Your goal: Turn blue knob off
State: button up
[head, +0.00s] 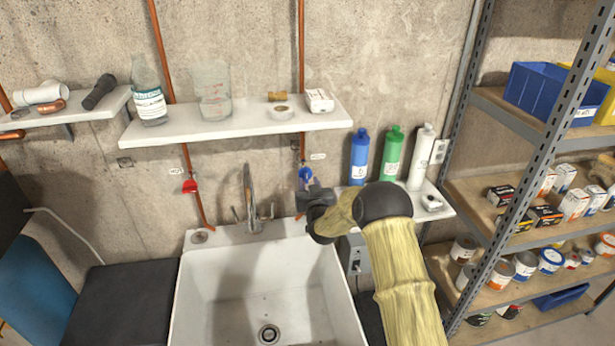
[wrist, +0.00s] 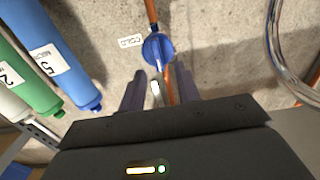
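The blue knob (head: 305,174) sits on the right copper pipe, just below the white shelf and above the sink's right rear corner. A pale metal piece and the copper pipe show between the fingers. I cannot tell whether a finger touches the knob.
A red knob (head: 190,185) is on the left copper pipe. A chrome faucet (head: 252,205) stands behind the white sink (head: 190,290). Blue, green and white bottles (head: 392,153) stand right of my gripper. A metal shelving unit (head: 520,195) is at the right.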

aim_at(306, 175)
jog(key=shift+p+x, duration=0.35)
jog(key=shift+x, duration=1.1)
jog(key=shift+c, duration=0.4)
grip_shut()
